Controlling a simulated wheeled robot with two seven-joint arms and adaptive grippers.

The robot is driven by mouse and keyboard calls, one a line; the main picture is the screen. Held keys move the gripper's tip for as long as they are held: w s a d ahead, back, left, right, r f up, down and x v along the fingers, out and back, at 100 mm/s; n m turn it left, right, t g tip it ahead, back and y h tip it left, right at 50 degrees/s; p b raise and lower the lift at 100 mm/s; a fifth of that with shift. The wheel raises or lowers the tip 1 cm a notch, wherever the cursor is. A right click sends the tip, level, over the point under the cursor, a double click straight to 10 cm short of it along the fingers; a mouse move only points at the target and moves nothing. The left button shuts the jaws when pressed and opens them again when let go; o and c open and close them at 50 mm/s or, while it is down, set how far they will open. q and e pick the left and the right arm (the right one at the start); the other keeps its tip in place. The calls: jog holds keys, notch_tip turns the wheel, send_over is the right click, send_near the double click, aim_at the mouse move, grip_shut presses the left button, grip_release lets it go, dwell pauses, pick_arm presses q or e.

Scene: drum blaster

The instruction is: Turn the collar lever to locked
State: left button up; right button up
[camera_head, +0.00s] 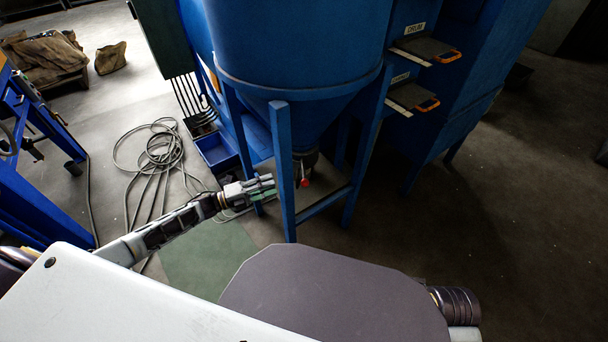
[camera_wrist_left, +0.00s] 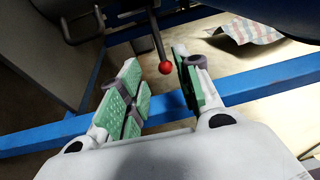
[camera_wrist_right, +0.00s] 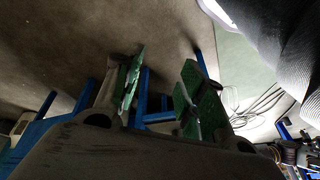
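The collar lever shows as a thin dark rod with a red ball knob (camera_head: 305,183) below the blue hopper (camera_head: 300,50), just behind a front leg of its stand. In the left wrist view the red knob (camera_wrist_left: 165,68) hangs between and beyond the fingertips. My left gripper (camera_head: 268,188) is beside the stand leg, left of the knob; its green-padded fingers (camera_wrist_left: 163,85) are open, with the knob apart from the pads. My right gripper (camera_wrist_right: 163,88) is open and empty in its wrist view; it cannot be made out in the head view.
Blue stand legs (camera_head: 283,170) and a lower crossbar (camera_head: 325,203) stand close to my left gripper. A blue bin (camera_head: 217,152) and a coiled hose (camera_head: 160,150) lie to the left. Shelves with orange handles (camera_head: 427,48) are at the right. Open floor (camera_head: 500,200) lies right.

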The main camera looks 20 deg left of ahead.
aim_at(304, 173)
pick_arm(q)
jog(key=b+x, duration=0.2)
jog(key=x, duration=1.1)
jog(key=shift+f, duration=0.1)
jog(key=shift+w+d, duration=0.2)
jog(key=shift+d, duration=0.05)
pick_arm(e)
jog(key=shift+t+y, duration=0.4)
jog(key=x, duration=0.2)
jog(key=s+x, duration=0.1)
jog(key=x, duration=0.1)
jog(key=shift+w+a+f, duration=0.15)
jog(key=shift+a+f, duration=0.15)
jog(key=shift+f, duration=0.15)
pick_arm(q)
grip_shut()
pick_arm(e)
jog(key=shift+w+r, duration=0.15)
